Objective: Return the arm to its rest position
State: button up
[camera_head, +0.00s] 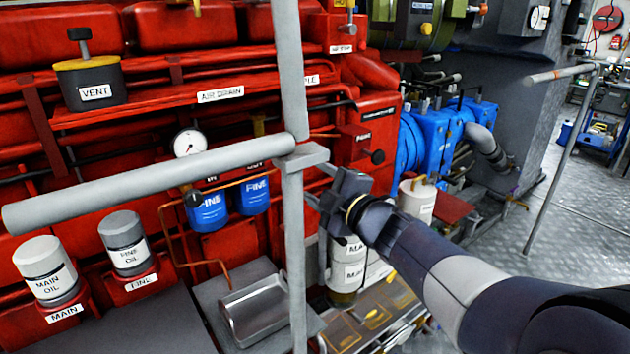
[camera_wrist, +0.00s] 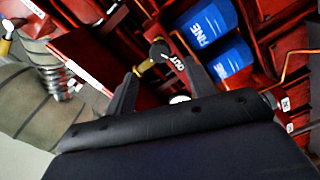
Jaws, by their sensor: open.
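My gripper (camera_head: 322,192) is near the centre of the head view, at the end of my arm, which comes in from the lower right. It is just right of the grey upright rail post (camera_head: 295,240). In the wrist view its two dark fingers (camera_wrist: 158,92) stand apart with nothing between them. Beyond them are a valve with a dark knob and an "OUT" label (camera_wrist: 177,64) and two blue "FINE" filters (camera_wrist: 207,22). The same blue filters (camera_head: 208,212) hang left of the post in the head view.
A grey horizontal rail (camera_head: 150,180) joins the post close to my gripper. The red engine (camera_head: 230,60) fills the back left. A metal tray (camera_head: 255,312) lies below, with labelled canisters (camera_head: 348,265) beside it. Open floor (camera_head: 585,190) shows at the right.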

jog(key=shift+w+a, duration=0.1)
jog(key=b+x, duration=0.1)
jog(key=x, duration=0.9)
jog(key=shift+w+a, duration=0.25)
jog(key=shift+w, duration=0.05)
